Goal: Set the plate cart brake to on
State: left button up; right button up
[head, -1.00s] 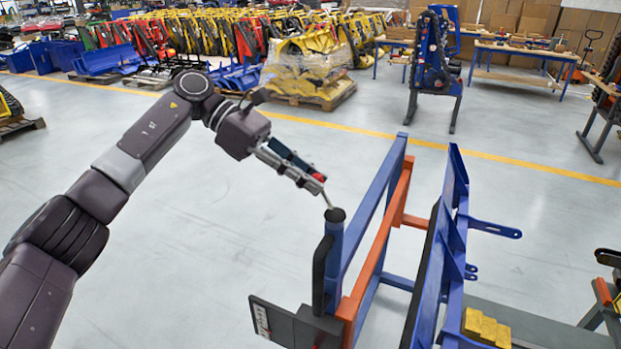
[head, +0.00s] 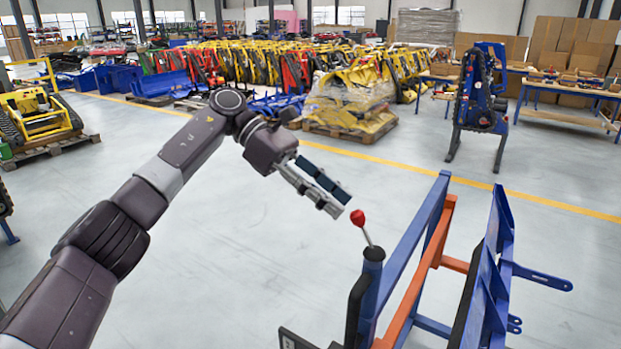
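The brake lever is a thin metal rod with a red knob (head: 357,218). It rises from the dark collar on top of the blue post (head: 371,275) at the cart's near end and leans to the left. My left gripper (head: 342,205) is just above and left of the knob, apart from it. Its two fingers are parted with nothing between them. The plate cart frame (head: 408,262) is blue with an orange rail (head: 425,268). A dark panel by the post is mostly cut off at the bottom edge, so no marking can be read. My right gripper is out of view.
Blue plate-like frames (head: 487,275) stand on the cart's right side, with a bracket (head: 543,277) sticking out. A wrapped yellow part on a pallet (head: 350,105) and a tracked stand (head: 478,95) are farther back. The floor left of the cart is clear.

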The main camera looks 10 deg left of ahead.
pick_arm(q)
jog(key=v, duration=0.7)
jog(key=shift+a+r, duration=0.15)
jog(key=shift+r, duration=0.05)
jog(key=shift+w, duration=0.1)
